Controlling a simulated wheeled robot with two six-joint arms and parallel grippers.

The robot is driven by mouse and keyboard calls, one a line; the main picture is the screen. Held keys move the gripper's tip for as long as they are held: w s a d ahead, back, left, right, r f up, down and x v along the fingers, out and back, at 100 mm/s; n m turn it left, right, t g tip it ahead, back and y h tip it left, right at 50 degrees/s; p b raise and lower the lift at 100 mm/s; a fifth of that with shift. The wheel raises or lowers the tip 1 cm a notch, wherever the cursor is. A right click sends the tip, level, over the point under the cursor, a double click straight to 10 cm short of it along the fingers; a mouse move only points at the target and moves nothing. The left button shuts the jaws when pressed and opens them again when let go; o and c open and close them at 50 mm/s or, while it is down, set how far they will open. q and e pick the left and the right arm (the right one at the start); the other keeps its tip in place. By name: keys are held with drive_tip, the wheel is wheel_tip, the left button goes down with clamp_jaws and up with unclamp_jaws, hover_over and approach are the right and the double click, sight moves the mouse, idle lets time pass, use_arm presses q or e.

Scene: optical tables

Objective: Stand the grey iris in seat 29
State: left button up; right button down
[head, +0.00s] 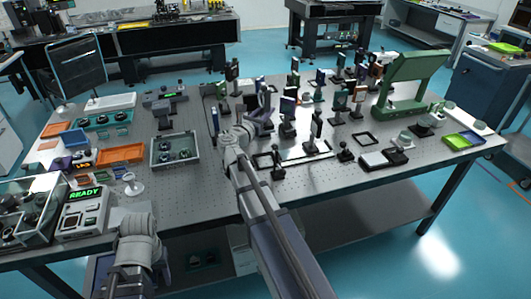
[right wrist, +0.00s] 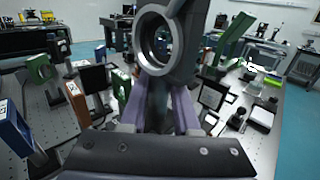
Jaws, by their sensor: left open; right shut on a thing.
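The grey iris (right wrist: 160,68) is a dark grey ring on a post, upright in the right wrist view. My right gripper (right wrist: 159,112) is shut on its post, with one purple finger on each side. In the head view my right gripper (head: 263,122) is over the middle of the perforated table, among several post-mounted optics. The iris is small and hard to separate from them there. My left arm shows at the lower left of the head view, but its gripper fingers do not show. Seat 29 cannot be picked out, as no such number is legible.
Mounted optics crowd the table beyond and right of my right gripper. A green frame (head: 413,83) stands at the right. A grey tray (head: 175,161) and an orange tray (head: 121,153) lie left. A box reading READY (head: 84,212) stands front left. The table's front middle is bare.

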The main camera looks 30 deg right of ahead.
wheel_tip(320, 180, down, 11)
drive_tip(key=b, duration=1)
drive_tip(key=shift+f, duration=0.2)
wheel_tip(320, 180, down, 4)
drive_tip(key=b, duration=0.4)
drive_tip(key=shift+r, duration=0.15)
drive_tip(key=shift+f, duration=0.25)
drive_tip(key=c, duration=0.6)
unclamp_jaws()
drive_tip(key=shift+r, duration=0.1)
drive_tip(key=shift+c, duration=0.2)
